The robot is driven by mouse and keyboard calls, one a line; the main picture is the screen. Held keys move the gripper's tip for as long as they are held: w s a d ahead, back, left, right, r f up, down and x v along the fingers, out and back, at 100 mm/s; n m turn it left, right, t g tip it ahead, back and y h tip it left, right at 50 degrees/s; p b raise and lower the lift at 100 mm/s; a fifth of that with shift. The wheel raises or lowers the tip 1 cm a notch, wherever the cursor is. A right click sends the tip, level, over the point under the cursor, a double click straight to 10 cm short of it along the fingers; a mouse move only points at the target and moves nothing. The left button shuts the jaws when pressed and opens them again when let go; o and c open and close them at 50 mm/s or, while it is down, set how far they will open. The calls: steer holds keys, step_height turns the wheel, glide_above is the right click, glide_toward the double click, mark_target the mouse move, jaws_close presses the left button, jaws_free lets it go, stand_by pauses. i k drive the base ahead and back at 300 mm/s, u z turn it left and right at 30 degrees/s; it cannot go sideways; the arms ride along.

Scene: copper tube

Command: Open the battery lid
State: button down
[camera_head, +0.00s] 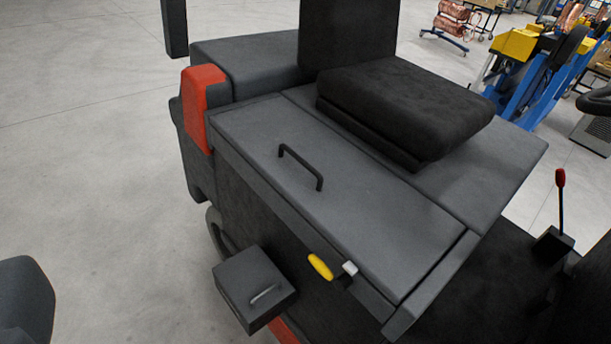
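The battery lid (345,205) is a flat dark grey panel on top of the vehicle's body, beside the seat. It lies shut, flush with the body around it. No gripper fingers that I can make out show in this view, and nothing touches the lid or handle.
A black seat (405,105) rises beside the lid. A yellow grip (320,266) and a dark box (254,287) are on the near side. A red-knobbed lever (560,195) stands at right. A dark rounded shape (25,305) enters at lower left. Grey floor (80,170) is clear at left.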

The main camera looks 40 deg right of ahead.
mark_target(388, 231)
steer(key=k, duration=0.45)
steer(key=z, duration=0.3)
steer(key=i, duration=1.3)
steer(key=z, duration=0.15)
